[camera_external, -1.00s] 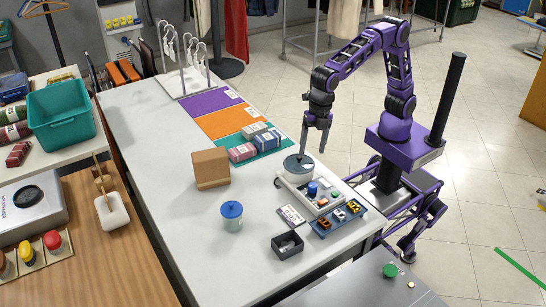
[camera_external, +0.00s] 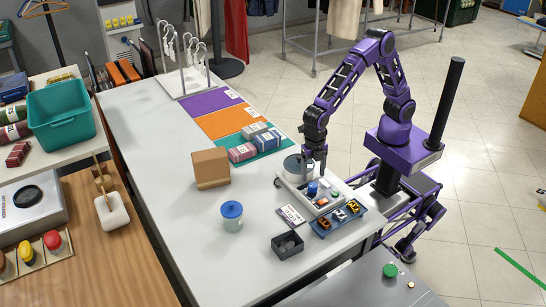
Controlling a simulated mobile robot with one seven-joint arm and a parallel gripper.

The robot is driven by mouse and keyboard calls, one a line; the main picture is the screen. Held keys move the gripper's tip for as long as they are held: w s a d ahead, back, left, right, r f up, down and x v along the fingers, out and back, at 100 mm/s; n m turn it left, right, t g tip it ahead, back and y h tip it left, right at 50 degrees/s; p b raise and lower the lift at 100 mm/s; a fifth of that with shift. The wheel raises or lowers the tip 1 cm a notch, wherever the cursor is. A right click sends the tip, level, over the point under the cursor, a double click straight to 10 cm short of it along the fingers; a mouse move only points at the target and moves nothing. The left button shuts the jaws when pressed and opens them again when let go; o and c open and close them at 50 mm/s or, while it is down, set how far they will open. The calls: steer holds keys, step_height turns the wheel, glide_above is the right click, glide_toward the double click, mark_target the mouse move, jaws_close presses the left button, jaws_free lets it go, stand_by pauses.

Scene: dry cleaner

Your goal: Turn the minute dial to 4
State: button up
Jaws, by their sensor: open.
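A white control unit (camera_external: 291,190) stands near the right edge of the white table. A blue knob (camera_external: 312,188) sticks up from it, with small coloured buttons beside it; I cannot read any dial numbers or tell the knob's setting. I cannot be sure that this knob is the minute dial. My gripper (camera_external: 315,172) is open and points down just above the blue knob, its fingers partly covering the back of the unit. I cannot tell whether a finger touches anything. A round grey-lidded pot (camera_external: 293,165) sits at the unit's back left, partly behind the gripper.
A blue tray (camera_external: 323,232) with small coloured items lies in front of the unit. A label card (camera_external: 291,215), a dark open box (camera_external: 288,245) and a blue-lidded jar (camera_external: 232,216) stand nearby. A brown box (camera_external: 210,168) is further left. The table's middle is clear.

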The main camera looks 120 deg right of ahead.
mark_target(313, 185)
step_height(313, 185, down, 5)
steer(key=shift+s+r+b, duration=0.1)
steer(key=shift+b, duration=0.2)
jaws_close()
